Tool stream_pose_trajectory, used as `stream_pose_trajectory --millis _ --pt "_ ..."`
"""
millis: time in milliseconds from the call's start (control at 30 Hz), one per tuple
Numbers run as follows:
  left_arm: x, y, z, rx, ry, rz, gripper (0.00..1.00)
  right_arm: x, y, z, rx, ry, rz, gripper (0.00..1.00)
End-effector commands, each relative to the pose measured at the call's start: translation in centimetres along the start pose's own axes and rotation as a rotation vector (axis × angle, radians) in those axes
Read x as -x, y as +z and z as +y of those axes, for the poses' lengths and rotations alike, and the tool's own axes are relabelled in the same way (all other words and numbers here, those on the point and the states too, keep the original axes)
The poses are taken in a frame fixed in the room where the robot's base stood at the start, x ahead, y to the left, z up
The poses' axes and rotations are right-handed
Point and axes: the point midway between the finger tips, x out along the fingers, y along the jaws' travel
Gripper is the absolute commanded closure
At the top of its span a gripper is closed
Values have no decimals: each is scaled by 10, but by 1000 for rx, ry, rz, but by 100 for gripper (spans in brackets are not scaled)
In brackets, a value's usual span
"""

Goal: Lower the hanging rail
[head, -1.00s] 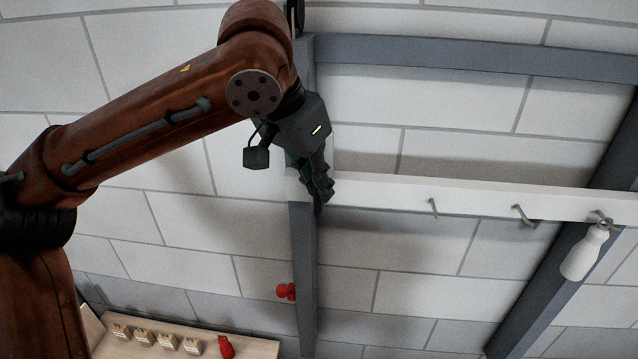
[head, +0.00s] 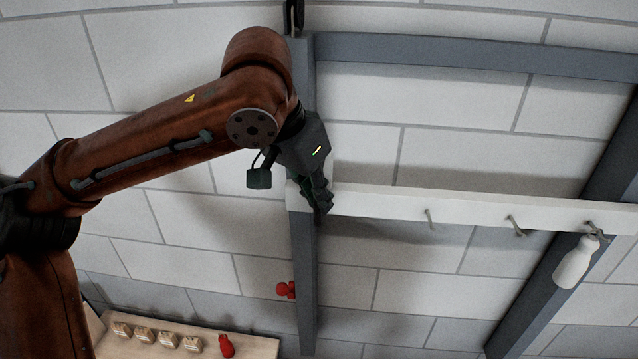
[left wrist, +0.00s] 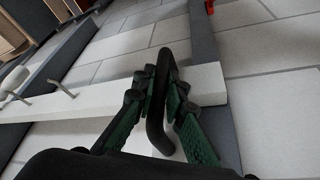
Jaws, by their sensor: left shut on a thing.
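The white hanging rail (head: 380,201) runs across the grey posts, with several small metal hooks on its face. A white bottle (head: 575,262) hangs at the right hook. My left gripper (head: 322,205) is at the rail's left end, in front of the left post. In the left wrist view its green fingers (left wrist: 160,90) are shut on a black curved handle (left wrist: 155,130) standing out from the rail (left wrist: 110,105). The fingers hide part of the handle. My right gripper is not in view.
A red knob (head: 287,290) sits on the left post (head: 304,265), below the rail. A wooden shelf (head: 255,347) at the lower left carries several small pale blocks and a red bottle (head: 226,345). The posts below the rail look otherwise clear.

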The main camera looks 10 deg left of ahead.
Motion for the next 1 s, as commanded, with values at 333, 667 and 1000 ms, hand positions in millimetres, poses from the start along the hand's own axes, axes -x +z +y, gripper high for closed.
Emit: stream_pose_trajectory --millis 333,667,1000 --pt "-105 47 -1 -3 2 -16 100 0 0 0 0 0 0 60" --pt "-189 82 -1 -1 1 -14 100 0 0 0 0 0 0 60" --pt "-227 97 -1 -1 0 -9 100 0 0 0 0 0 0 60"
